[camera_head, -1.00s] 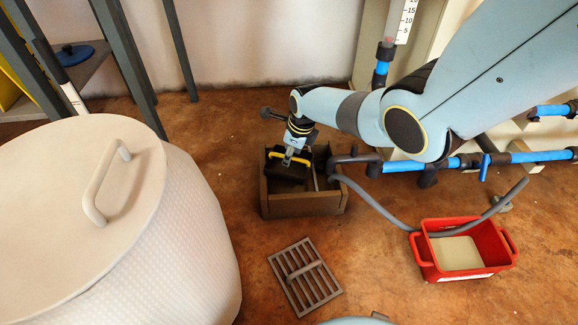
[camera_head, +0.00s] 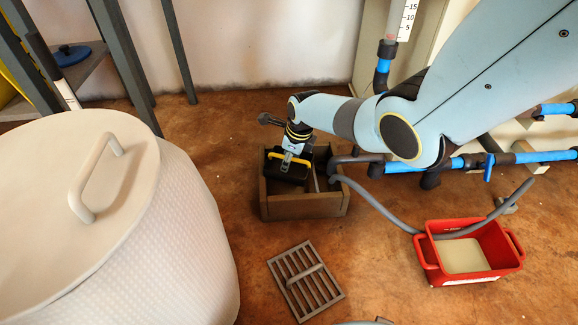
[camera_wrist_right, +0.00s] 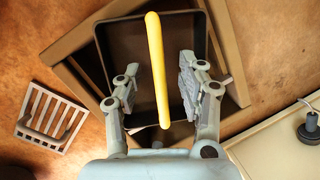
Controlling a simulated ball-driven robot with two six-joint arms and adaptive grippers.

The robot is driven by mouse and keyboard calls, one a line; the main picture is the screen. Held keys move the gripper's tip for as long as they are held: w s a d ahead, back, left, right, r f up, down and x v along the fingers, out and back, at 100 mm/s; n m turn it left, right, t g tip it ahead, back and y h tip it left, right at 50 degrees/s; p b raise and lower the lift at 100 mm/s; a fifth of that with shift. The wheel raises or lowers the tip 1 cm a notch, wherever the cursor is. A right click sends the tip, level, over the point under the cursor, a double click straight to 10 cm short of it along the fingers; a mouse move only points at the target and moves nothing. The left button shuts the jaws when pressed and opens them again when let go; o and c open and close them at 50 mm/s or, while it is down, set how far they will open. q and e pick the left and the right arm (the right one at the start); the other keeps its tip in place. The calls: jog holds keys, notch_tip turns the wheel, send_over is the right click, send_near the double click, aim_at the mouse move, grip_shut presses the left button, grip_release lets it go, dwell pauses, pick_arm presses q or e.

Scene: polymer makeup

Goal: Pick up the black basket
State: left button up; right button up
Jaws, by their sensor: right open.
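The black basket (camera_head: 292,176) sits inside an open brown-grey box on the floor. Its yellow handle (camera_wrist_right: 157,75) stands up across the middle of the basket in the right wrist view. My right gripper (camera_wrist_right: 158,84) is open, with one finger on each side of the handle and a gap to each. The fingers are over the basket's near part, pointing into it. In the head view my right gripper (camera_head: 293,158) comes down from above and partly hides the handle. My left gripper is in neither view.
The box (camera_head: 305,208) has walls around the basket. A grey hose runs from the pipes at right to a red basket (camera_head: 428,272). A grey grate (camera_head: 308,282) lies in front. A large white drum (camera_head: 190,235) stands at left.

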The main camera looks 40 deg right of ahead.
grip_shut()
jog(key=shift+r, duration=0.1)
dwell(0.5)
